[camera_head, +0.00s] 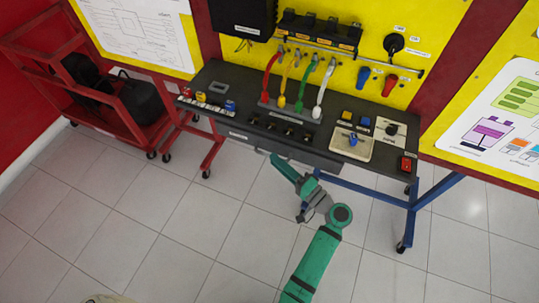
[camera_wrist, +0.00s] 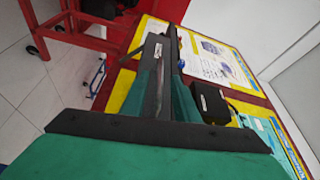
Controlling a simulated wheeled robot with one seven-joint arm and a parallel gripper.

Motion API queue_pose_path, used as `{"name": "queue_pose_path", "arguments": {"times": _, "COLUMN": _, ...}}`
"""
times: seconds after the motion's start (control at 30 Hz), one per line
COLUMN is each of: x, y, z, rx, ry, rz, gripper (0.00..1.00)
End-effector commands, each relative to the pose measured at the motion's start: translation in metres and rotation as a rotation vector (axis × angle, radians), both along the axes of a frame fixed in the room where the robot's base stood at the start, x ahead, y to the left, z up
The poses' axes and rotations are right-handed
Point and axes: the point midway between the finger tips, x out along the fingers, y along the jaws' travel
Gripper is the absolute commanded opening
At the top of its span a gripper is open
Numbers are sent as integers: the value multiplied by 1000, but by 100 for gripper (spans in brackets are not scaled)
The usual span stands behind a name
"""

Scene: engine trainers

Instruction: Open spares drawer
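The grey-black drawer front (camera_head: 300,151) hangs under the front edge of the dark bench. A small pale label (camera_head: 239,135) is on its left part. From this angle I cannot tell whether the drawer stands out at all. My green gripper (camera_head: 275,158) is at the drawer front's lower edge, with its tip close to or touching it. In the wrist view, a dark panel with a pale label (camera_wrist: 157,51) lies beyond and between the two green fingers (camera_wrist: 166,95). The finger ends are partly hidden against the dark panel, so their grip is unclear.
The bench top (camera_head: 222,113) carries colored cables, switches and small modules. Blue bench legs (camera_head: 415,200) stand at right. A red cart (camera_head: 115,105) with dark objects stands at left. Yellow and red wall boards rise behind. The tiled floor in front is free.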

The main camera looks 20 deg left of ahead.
Motion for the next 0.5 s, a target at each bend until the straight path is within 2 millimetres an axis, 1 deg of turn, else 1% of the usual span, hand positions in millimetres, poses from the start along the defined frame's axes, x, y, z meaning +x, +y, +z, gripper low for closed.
{"name": "queue_pose_path", "arguments": {"times": 0.03, "x": 3, "y": 9, "z": 1, "rx": 0, "ry": 0, "rz": 2, "gripper": 28}}
{"name": "queue_pose_path", "arguments": {"times": 0.2, "x": 12, "y": 28, "z": 2, "rx": -1, "ry": 1, "rz": 1, "gripper": 28}}
{"name": "queue_pose_path", "arguments": {"times": 0.33, "x": 15, "y": 36, "z": 2, "rx": -1, "ry": 0, "rz": 0, "gripper": 28}}
{"name": "queue_pose_path", "arguments": {"times": 0.5, "x": 17, "y": 39, "z": 3, "rx": -1, "ry": 0, "rz": -1, "gripper": 28}}
